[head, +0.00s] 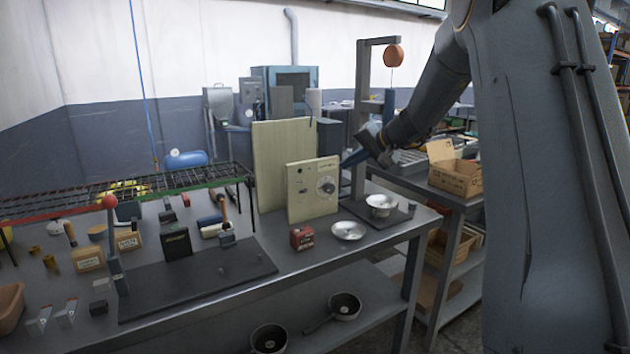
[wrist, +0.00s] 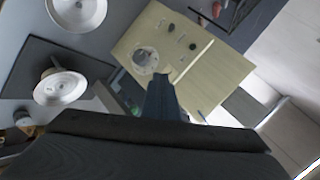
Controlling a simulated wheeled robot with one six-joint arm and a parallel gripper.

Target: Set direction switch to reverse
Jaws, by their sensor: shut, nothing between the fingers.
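A beige control panel (head: 302,211) stands upright on the bench and carries a round dial (head: 326,187) and small dark controls on its left side. The panel also shows in the wrist view (wrist: 205,75), with the dial (wrist: 145,60) and small dark knobs (wrist: 192,46). I cannot tell which control is the direction switch, as the labels are too small to read. My gripper (head: 345,161) is shut and empty, just right of the panel's upper right edge. In the wrist view my gripper (wrist: 160,80) overlaps the panel beside the dial; contact cannot be told.
A metal pan (head: 348,230) and a bowl-like pan (head: 381,204) on a dark base lie right of the panel. A red box (head: 302,238) stands in front. A taller beige board (head: 270,150) stands behind the panel.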

